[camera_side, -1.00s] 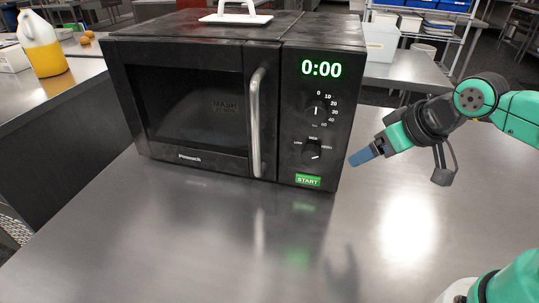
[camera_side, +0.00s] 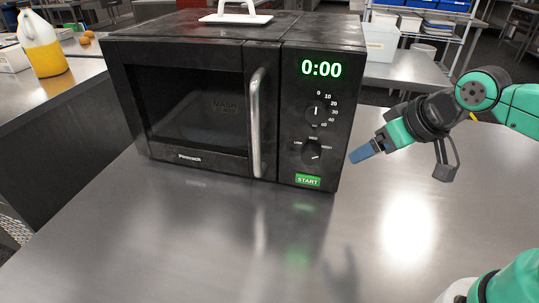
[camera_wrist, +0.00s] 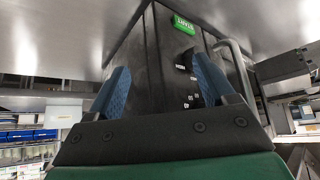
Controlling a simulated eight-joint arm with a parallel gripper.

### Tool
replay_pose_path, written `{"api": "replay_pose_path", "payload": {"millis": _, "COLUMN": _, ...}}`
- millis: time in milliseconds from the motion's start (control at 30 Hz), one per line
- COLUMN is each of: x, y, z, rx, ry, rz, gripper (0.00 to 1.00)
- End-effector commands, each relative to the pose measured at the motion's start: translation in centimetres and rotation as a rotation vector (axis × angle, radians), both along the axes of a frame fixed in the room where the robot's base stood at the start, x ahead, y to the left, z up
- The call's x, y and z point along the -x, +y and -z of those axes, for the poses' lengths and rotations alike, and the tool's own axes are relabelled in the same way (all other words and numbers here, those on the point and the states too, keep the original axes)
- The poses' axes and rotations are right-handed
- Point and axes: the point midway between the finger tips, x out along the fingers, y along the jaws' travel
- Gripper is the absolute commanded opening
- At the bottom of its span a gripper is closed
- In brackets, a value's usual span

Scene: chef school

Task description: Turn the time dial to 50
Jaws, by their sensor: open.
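The black microwave (camera_side: 205,160) stands on the steel table with its door shut. The time dial (camera_side: 316,111) is the upper knob on its right panel, with its pointer near vertical at 0. A second power dial (camera_side: 313,152) sits below it. The display (camera_side: 321,68) reads 0:00. My gripper (camera_side: 358,156) is to the right of the panel, apart from it, at about the power dial's height. In the wrist view its two blue fingers (camera_wrist: 163,92) are spread with nothing between them. The microwave (camera_wrist: 160,65) shows upside down beyond them; the time dial is hard to make out there.
A green START button (camera_side: 308,180) is at the panel's bottom. The vertical door handle (camera_side: 256,122) sticks out left of the dials. A white-handled lid (camera_side: 236,17) lies on top of the microwave. The table (camera_side: 190,245) in front is clear.

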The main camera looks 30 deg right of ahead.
Motion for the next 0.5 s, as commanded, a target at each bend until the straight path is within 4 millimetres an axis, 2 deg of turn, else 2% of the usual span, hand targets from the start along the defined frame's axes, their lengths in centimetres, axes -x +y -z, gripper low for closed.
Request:
{"api": "replay_pose_path", "payload": {"millis": 133, "x": 0.0, "y": 0.0, "z": -3.4, "rx": 0.000, "ry": 0.000, "rz": 0.000, "gripper": 0.76}}
{"api": "replay_pose_path", "payload": {"millis": 300, "x": 0.0, "y": 0.0, "z": -9.4, "rx": 0.000, "ry": 0.000, "rz": 0.000, "gripper": 0.76}}
{"api": "replay_pose_path", "payload": {"millis": 500, "x": 0.0, "y": 0.0, "z": -14.5, "rx": 0.000, "ry": 0.000, "rz": 0.000, "gripper": 0.76}}
